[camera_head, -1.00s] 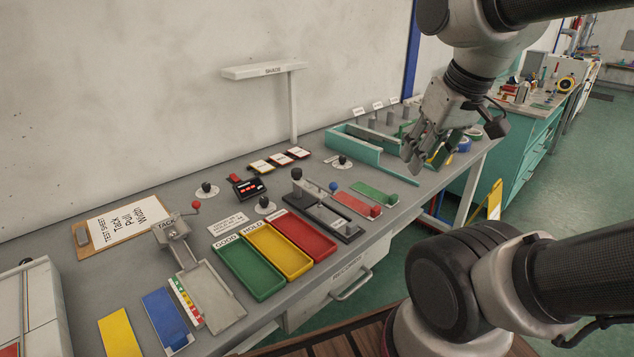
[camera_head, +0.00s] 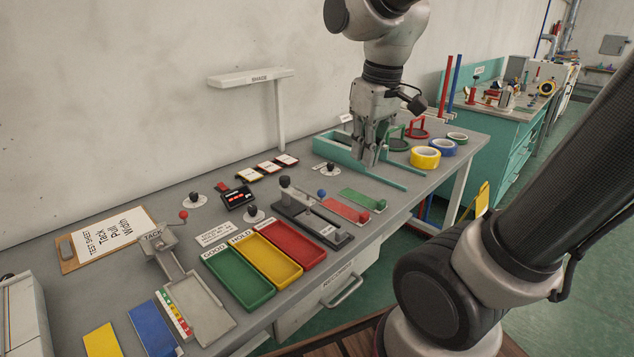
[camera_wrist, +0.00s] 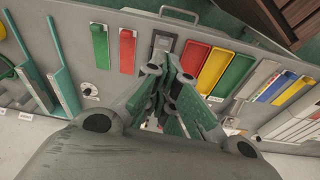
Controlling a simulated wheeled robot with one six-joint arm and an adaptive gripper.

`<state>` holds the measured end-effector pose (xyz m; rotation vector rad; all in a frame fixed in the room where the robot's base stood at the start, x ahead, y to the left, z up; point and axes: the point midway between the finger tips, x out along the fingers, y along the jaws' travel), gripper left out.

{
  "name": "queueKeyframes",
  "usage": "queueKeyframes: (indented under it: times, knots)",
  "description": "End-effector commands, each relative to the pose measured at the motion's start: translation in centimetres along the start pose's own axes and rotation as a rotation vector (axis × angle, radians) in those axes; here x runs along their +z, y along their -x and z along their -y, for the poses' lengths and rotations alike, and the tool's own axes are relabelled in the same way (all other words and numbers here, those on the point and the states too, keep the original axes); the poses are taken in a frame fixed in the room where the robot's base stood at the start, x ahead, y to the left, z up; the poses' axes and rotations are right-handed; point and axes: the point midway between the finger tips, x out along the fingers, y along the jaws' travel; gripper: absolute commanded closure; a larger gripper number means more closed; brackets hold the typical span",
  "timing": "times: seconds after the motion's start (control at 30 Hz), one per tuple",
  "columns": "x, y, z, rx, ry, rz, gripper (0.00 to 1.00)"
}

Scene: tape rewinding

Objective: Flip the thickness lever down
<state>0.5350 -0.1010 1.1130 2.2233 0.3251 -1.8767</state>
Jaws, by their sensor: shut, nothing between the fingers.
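The dark gauge (camera_head: 326,229) with an upright black-knobbed post (camera_head: 285,184) stands behind the red tray; its label is too small to read. Black knobs on round white bases stand on the bench, one left of the display box (camera_head: 193,201), one in front of it (camera_head: 253,215) and one behind the gauge (camera_head: 330,170). I cannot tell which part is marked thickness. My gripper (camera_head: 368,158) points down, shut and empty, over the teal frame at the back right, apart from the gauge and knobs. In the wrist view, its fingers (camera_wrist: 172,118) partly cover the bench.
Green (camera_head: 238,278), yellow (camera_head: 266,258) and red (camera_head: 294,243) trays line the front edge. A teal frame (camera_head: 392,178) and tape rolls (camera_head: 425,157) are at the right. A shade post (camera_head: 281,115) rises at the back. A tack lever with red knob (camera_head: 183,215) stands left.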

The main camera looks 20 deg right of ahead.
Motion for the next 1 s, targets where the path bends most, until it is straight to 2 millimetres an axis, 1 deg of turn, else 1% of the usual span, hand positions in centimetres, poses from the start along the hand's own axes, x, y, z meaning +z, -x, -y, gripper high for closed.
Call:
queueKeyframes:
  times: [0.03, 0.07, 0.1, 0.17, 0.2, 0.3, 0.4, 0.53, 0.6, 0.7, 0.83, 1.0]
  knots:
    - [-1.9, -0.3, 0.5, -0.01, 0.112, 0.034, 1.0]
    - [-3.1, -0.4, 0.8, -0.016, 0.194, 0.049, 1.0]
    - [-4.5, -0.5, 1.3, -0.027, 0.313, 0.071, 1.0]
    - [-6.4, -0.6, 1.8, -0.042, 0.488, 0.094, 1.0]
    - [-7.5, -0.6, 2.1, -0.054, 0.603, 0.106, 1.0]
    - [-9.7, -0.4, 2.6, -0.081, 0.875, 0.123, 1.0]
    - [-11.1, 0.3, 2.7, -0.103, 1.118, 0.123, 1.0]
    - [-11.8, 1.6, 2.6, -0.118, 1.375, 0.109, 1.0]
    - [-11.7, 1.8, 2.6, -0.131, 1.48, 0.11, 1.0]
    - [-11.4, 1.8, 2.6, -0.146, 1.582, 0.112, 1.0]
    - [-11.3, 1.8, 2.6, -0.153, 1.644, 0.11, 1.0]
    - [-11.3, 1.8, 2.6, -0.153, 1.653, 0.109, 1.0]
